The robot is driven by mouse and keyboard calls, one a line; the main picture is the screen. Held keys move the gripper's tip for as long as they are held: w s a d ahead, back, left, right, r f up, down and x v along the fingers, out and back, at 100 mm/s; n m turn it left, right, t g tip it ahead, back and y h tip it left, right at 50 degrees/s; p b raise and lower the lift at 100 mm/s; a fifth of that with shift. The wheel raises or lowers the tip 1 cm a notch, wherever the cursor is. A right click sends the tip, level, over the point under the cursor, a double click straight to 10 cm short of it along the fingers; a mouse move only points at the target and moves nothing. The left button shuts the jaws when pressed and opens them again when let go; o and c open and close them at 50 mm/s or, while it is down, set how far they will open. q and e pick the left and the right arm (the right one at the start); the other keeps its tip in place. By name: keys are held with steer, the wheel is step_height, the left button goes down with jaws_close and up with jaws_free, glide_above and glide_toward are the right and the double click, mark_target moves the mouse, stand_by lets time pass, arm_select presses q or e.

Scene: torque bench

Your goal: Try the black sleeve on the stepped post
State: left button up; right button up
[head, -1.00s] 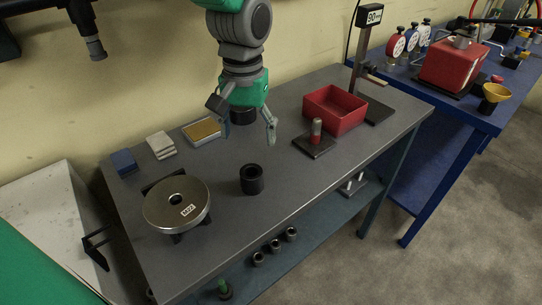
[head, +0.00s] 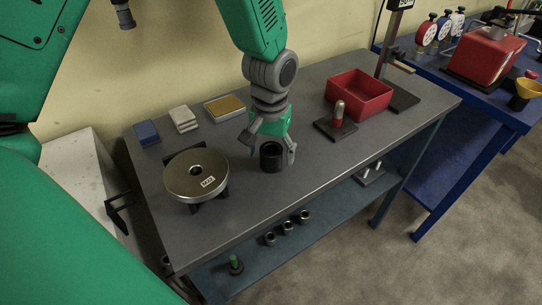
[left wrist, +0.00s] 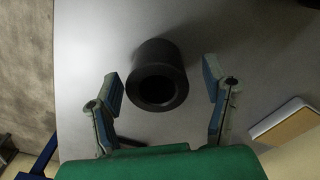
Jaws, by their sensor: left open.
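The black sleeve (head: 270,157) stands upright on the grey bench, its bore facing up. In the left wrist view the sleeve (left wrist: 158,78) is between and slightly beyond the two fingers, with a gap on each side. My left gripper (head: 268,152) is open around the sleeve from above; in the left wrist view the open gripper (left wrist: 165,98) holds nothing. The stepped post (head: 338,113), red at the lower part with a pale top, stands on a dark square base to the right of the sleeve. My right gripper is not in view.
A steel disc (head: 196,174) on a dark stand is at the left of the bench. A red tray (head: 359,97) and a gauge stand (head: 400,97) are behind the post. Blue, white and tan blocks lie along the back. Several metal rings sit on the lower shelf.

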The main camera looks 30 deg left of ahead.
arm_select(q)
steer(key=shift+w+d+f, duration=0.1)
steer(key=shift+w+f, duration=0.05)
steer(key=shift+f, duration=0.6)
steer(key=shift+r, duration=0.1)
jaws_close()
steer(key=shift+r, duration=0.1)
